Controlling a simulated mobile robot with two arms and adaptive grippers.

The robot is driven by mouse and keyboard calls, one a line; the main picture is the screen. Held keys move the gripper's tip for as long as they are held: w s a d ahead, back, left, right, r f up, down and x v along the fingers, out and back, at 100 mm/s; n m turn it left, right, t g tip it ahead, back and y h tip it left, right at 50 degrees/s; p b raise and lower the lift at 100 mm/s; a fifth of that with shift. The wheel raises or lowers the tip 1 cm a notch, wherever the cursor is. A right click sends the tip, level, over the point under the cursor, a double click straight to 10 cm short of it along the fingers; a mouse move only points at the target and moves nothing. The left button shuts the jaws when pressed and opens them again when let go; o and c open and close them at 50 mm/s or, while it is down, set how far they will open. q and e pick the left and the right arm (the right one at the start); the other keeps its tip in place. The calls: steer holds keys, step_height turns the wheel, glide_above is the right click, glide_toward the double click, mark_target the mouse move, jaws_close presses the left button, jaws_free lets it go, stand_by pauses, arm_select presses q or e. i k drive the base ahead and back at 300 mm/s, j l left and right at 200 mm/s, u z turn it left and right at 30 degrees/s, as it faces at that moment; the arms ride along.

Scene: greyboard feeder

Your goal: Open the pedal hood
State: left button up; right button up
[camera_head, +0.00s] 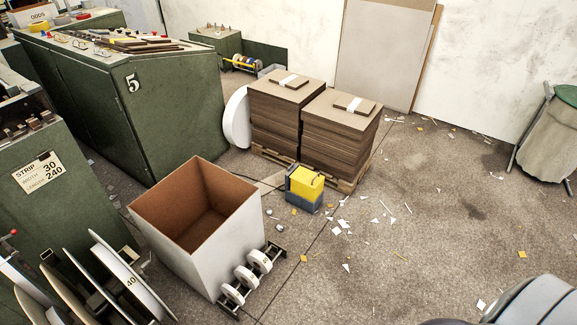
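A small foot-pedal unit with a yellow hood (305,181) on a grey-blue base (304,203) sits on the floor near the middle of the view. The yellow hood sits over the top of the base and looks down, but the unit is too small to tell its exact position. The pedal inside cannot be made out. Neither of my grippers is in view, and nothing touches the unit.
An open white box (235,240) stands left of the pedal unit, with a rack of white rolls (246,275) before it. Board stacks (340,140) on a pallet stand behind. Green machines (150,110) fill the left. Floor at right is mostly clear, with paper scraps.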

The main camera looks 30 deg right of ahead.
mark_target(308, 184)
steer(key=i+l, duration=0.2)
steer(key=l, duration=0.15)
steer(key=i+l+u, duration=0.15)
steer(key=l, duration=0.2)
steer(key=i+l, duration=0.2)
steer(key=l, duration=0.15)
steer(key=i+l+u, duration=0.15)
steer(key=l, duration=0.25)
steer(key=i+l, duration=0.15)
steer(key=l, duration=0.2)
steer(key=i+l+u, duration=0.15)
steer(key=l, duration=0.25)
